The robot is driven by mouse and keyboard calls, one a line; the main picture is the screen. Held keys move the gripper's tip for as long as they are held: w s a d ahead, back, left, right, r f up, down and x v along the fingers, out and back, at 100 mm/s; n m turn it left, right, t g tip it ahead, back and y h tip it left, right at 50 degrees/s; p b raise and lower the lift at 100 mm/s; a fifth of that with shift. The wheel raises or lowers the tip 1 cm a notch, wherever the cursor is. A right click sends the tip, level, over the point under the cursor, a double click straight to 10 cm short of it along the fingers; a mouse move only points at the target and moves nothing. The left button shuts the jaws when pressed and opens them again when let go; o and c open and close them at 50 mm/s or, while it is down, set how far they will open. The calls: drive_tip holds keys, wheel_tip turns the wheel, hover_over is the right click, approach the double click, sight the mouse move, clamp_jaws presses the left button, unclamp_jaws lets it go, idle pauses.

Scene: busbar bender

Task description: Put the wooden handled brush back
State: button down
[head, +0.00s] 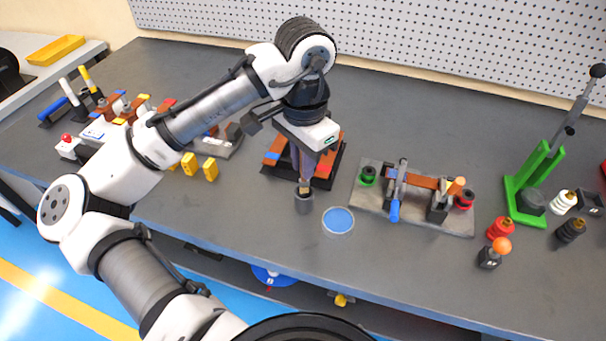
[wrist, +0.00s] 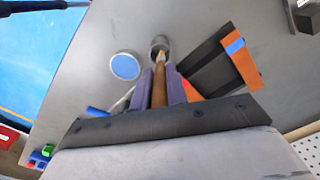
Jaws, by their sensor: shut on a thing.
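The wooden handled brush is between the fingers of my gripper (head: 306,166), which is shut on its brown handle (wrist: 159,92). In the head view the brush's lower end (head: 305,186) points down at the mouth of a small grey cup (head: 304,205). In the wrist view the brush's pale end (wrist: 160,60) overlaps the near rim of the cup (wrist: 158,41). I cannot tell whether the tip is inside the cup or just above it. The purple gripper fingers (wrist: 160,88) flank the handle on both sides.
A round dish with blue contents (head: 338,221) stands right of the cup. A dark rack with orange bars (head: 328,166) is just behind. A grey fixture plate (head: 372,207) lies to the right, with a green lever press (head: 528,188) beyond. Two yellow blocks (head: 210,169) stand left.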

sight(303, 181)
drive_tip(key=shift+f, duration=2.1)
drive_tip(key=shift+f, duration=0.2)
drive_tip(key=c, duration=1.4)
unclamp_jaws()
drive_tip(key=shift+r, duration=0.1)
wheel_tip(303, 181, up, 12)
drive_tip(key=shift+r, duration=0.15)
